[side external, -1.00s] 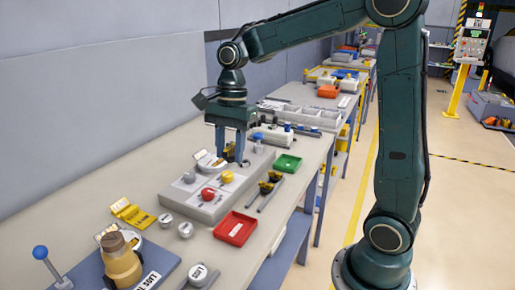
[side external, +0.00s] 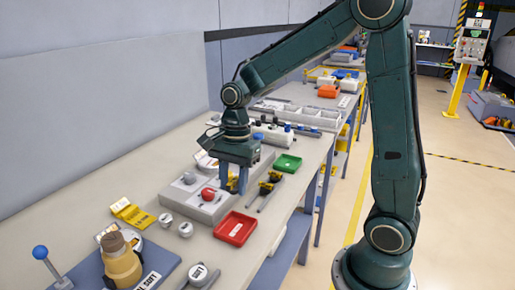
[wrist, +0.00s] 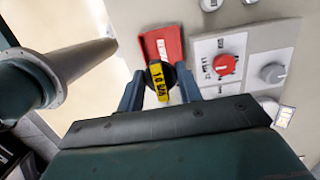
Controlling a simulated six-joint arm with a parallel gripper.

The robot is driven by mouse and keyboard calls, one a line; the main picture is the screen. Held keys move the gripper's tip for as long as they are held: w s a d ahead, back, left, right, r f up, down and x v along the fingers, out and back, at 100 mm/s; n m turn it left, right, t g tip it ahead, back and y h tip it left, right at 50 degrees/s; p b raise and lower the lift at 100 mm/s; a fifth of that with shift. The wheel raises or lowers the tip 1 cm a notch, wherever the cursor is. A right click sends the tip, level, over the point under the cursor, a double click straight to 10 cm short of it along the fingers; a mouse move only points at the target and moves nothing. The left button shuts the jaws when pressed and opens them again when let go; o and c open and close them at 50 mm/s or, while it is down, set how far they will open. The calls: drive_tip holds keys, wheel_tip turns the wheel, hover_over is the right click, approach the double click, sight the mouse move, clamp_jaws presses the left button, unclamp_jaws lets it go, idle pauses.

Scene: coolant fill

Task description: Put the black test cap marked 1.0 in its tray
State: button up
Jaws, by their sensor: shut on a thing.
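My gripper (side external: 235,187) is shut on the black cap (wrist: 168,75), which has a yellow band marked 1.0 (wrist: 158,83). In the wrist view the cap sits between the two blue fingers. In the side view it is mostly hidden by the fingers, above the right edge of the grey panel block (side external: 205,212). A red tray (side external: 234,228) lies in front of the gripper; it also shows just beyond the cap in the wrist view (wrist: 161,38). A green tray (side external: 288,163) lies behind and to the right.
More black and yellow caps (side external: 268,184) stand on a small rack right of the gripper. The panel carries a red knob (side external: 208,194) and a grey knob (side external: 189,178). Round grey pieces (side external: 185,229) and an amber bottle (side external: 122,265) stand nearer the camera.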

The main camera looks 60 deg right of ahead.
hover_over(235, 231)
drive_tip(key=f, duration=0.7)
drive_tip(key=shift+d+f, duration=0.3)
drive_tip(key=shift+f, duration=0.05)
drive_tip(key=shift+f, duration=2.1)
drive_tip(key=shift+f, duration=0.15)
drive_tip(key=o, duration=0.5)
drive_tip(key=shift+o, duration=0.3)
drive_tip(key=r, duration=0.4)
drive_tip(key=d+r, duration=0.1)
drive_tip(key=r, duration=0.7)
drive_tip(key=shift+d+r, duration=0.1)
drive_tip(key=shift+d, duration=0.3)
